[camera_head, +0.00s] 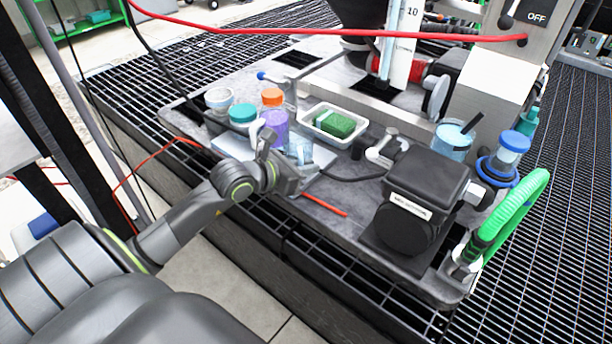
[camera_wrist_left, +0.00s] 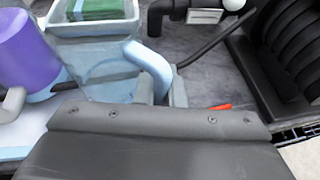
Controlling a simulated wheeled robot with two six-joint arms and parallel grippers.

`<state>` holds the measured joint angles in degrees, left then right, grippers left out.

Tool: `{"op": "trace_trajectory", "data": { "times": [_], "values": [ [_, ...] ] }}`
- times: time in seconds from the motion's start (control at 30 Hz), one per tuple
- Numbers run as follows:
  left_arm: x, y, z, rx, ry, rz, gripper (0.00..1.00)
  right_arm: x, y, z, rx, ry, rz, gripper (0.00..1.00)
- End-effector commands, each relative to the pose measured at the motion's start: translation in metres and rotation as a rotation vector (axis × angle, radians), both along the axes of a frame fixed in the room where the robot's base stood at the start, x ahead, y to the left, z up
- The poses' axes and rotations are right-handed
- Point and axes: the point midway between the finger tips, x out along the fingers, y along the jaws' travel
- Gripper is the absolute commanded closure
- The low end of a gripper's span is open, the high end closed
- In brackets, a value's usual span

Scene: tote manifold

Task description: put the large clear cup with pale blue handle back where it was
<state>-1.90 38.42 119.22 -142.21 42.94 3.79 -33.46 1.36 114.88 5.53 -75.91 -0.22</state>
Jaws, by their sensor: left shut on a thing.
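The large clear cup (camera_wrist_left: 95,65) shows in the left wrist view with its pale blue handle (camera_wrist_left: 150,65) toward my left gripper (camera_wrist_left: 162,92). The gripper's fingers are shut on the handle. In the head view the cup (camera_head: 300,150) is small and partly hidden by my left gripper (camera_head: 290,172), near the bench's front edge. The cup looks about upright. I cannot tell whether its base touches the pale blue-white board (camera_head: 228,152) below. My right gripper is not in view.
A purple cup (camera_wrist_left: 28,50) stands close left of the clear cup. Teal- and orange-lidded containers (camera_head: 242,113) stand behind. A white tray (camera_head: 352,138) with a green sponge (camera_head: 336,124) is just behind the cup. A black motor-like block (camera_head: 425,190) and a red stick (camera_head: 325,205) lie right.

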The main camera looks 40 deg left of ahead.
Motion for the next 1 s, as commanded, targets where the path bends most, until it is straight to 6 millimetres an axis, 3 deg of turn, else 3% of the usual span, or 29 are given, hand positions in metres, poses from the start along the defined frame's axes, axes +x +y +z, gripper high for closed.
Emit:
{"op": "trace_trajectory", "data": {
  "times": [0.03,0.13,0.5,0.53,0.7,1.0],
  "values": [
    [0.000,0.000,-0.012,-0.002,0.004,0.001,1.00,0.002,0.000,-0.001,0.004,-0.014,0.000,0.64],
    [0.000,0.000,-0.024,-0.002,0.002,0.001,1.00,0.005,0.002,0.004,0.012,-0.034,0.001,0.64],
    [0.000,0.000,-0.027,0.000,0.001,0.000,1.00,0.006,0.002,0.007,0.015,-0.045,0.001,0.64],
    [0.000,0.000,-0.027,0.000,0.001,0.000,0.90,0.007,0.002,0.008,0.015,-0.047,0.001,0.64],
    [0.000,0.000,-0.027,0.000,0.001,0.000,0.69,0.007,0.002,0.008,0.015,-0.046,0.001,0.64],
    [0.000,0.000,-0.024,0.001,0.001,0.000,0.69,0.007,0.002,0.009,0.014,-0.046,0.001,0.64]
  ]
}}
